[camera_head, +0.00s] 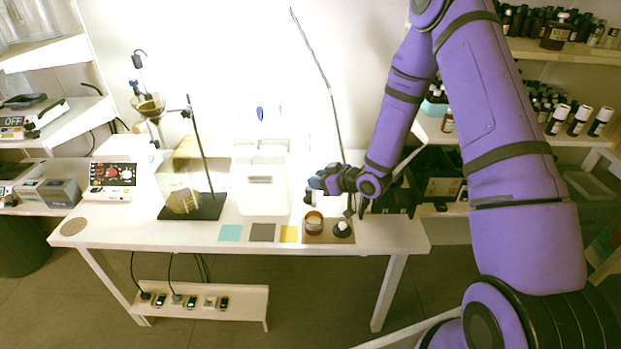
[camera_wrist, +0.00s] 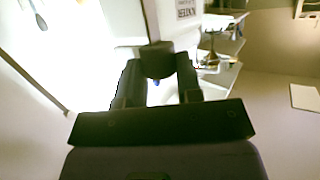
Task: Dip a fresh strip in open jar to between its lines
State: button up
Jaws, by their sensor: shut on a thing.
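The open amber jar (camera_head: 313,223) stands upright on a brown mat (camera_head: 328,241) at the table's front edge in the head view. A small dark-and-pale piece (camera_head: 342,229), perhaps its lid, lies beside it on the right. My gripper (camera_head: 316,182) is above and slightly behind the jar, pointing left. In the wrist view my gripper (camera_wrist: 158,60) has its two fingers meeting at a dark block. A faint pale sliver below the fingertips in the head view looks like a strip, but its lines cannot be made out. It appears apart from the jar.
On the white table (camera_head: 130,231), teal (camera_head: 230,233), grey (camera_head: 262,232) and yellow (camera_head: 289,234) squares lie left of the mat. A stand (camera_head: 206,206) with glassware is further left. A thin dark rod rises behind my gripper.

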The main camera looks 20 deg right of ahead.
aim_at(315, 197)
jog(key=shift+f, duration=2)
jog(key=shift+f, duration=1.65)
dwell(0.8)
jog(key=shift+r, duration=0.15)
dwell(0.6)
jog(key=shift+r, duration=2.8)
